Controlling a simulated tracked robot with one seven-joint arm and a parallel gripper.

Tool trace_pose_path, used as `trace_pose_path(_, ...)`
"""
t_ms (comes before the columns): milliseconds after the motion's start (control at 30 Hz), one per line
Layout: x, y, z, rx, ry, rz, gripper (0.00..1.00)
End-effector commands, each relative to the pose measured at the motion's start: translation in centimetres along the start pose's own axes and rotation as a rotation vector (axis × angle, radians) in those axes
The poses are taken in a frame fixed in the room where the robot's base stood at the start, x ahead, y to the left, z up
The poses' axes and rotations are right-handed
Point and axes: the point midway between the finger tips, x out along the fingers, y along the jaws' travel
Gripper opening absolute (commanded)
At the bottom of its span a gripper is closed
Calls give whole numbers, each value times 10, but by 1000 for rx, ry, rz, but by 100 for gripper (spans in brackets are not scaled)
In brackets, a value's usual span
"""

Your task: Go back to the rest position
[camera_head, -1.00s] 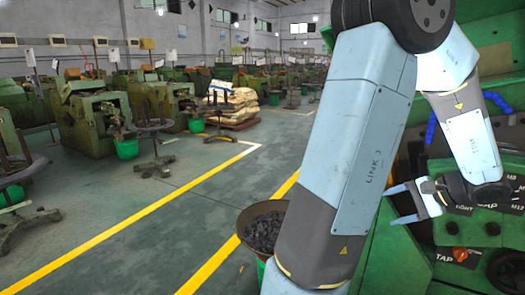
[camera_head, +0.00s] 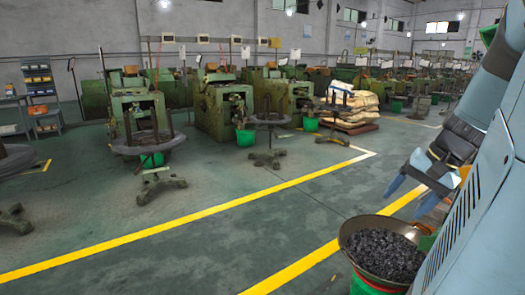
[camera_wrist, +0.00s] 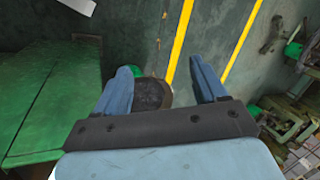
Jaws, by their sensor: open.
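My gripper (camera_head: 408,194) is at the right side of the head view, with its blue-grey fingers spread and nothing between them. It is above and beside a bowl of dark pieces (camera_head: 384,254). In the wrist view my gripper (camera_wrist: 163,80) points down toward the floor, its two fingers wide apart. The bowl (camera_wrist: 152,94) shows far below between the fingers, partly hidden by the left finger. My arm fills the right edge of the head view.
Green machines (camera_head: 224,112) line the back, with wire stands (camera_head: 148,148) before them. Stacked sacks (camera_head: 350,108) sit on a pallet. A shelf (camera_head: 42,98) stands far left. The floor (camera_head: 240,225) with yellow lines is clear. A green surface (camera_wrist: 60,95) fills the wrist view's left.

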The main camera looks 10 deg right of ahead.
Motion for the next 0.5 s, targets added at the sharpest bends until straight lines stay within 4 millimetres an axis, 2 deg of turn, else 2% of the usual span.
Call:
trace_pose_path(33, 1, -14, 8, -58, 8, 20, 71)
trace_pose_path(200, 6, -49, 34, -230, 43, 88, 71)
trace_pose_path(500, 9, -97, 84, -534, 151, 166, 71)
